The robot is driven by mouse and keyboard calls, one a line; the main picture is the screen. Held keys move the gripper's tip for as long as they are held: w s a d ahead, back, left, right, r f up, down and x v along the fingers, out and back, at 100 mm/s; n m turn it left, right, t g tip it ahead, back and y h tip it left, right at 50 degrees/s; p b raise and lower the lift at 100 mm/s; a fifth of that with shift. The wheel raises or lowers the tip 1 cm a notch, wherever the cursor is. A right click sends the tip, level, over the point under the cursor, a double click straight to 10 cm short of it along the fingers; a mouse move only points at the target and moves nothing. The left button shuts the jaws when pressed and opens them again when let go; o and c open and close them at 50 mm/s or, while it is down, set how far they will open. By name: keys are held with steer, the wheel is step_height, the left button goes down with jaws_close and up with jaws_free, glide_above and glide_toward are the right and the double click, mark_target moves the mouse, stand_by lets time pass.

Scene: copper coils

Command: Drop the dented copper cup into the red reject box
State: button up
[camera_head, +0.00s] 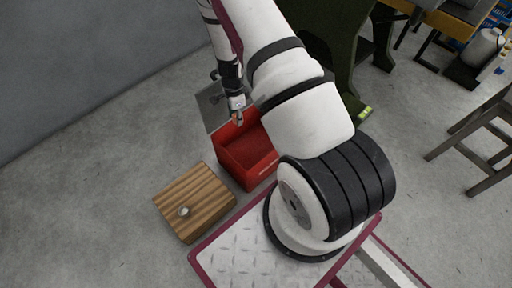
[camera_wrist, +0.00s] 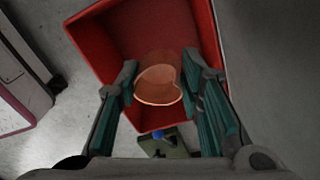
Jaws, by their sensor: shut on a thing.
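The dented copper cup (camera_wrist: 158,92) is between the fingers of my gripper (camera_wrist: 159,85) in the wrist view. Its rim is pushed in on one side, giving a heart-like outline. My gripper is shut on the cup and holds it in front of the red reject box (camera_wrist: 112,48), whose inside shows behind it. In the head view, my gripper (camera_head: 238,119) is at the far edge of the red box (camera_head: 236,173), with a small bit of the copper cup (camera_head: 239,122) visible at its tip. The part of the box seen there looks empty; my arm hides its right side.
A wooden block (camera_head: 207,201) with a small pale round thing (camera_head: 184,211) on top stands left of the box. A grey plate (camera_head: 208,108) lies behind the box. A dark green machine (camera_head: 337,45) stands behind my arm. A stool (camera_head: 482,140) is at right. Floor at left is clear.

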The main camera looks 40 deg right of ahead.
steer(key=s+d+f+m+b, duration=0.4)
steer(key=d+f, duration=0.2)
steer(key=f, duration=0.6)
steer(key=shift+s+m, duration=0.15)
steer(key=shift+m, duration=0.25)
steer(key=shift+d, duration=0.1)
steer(key=o, duration=1.2)
steer(key=shift+r, duration=0.1)
step_height(320, 180, up, 12)
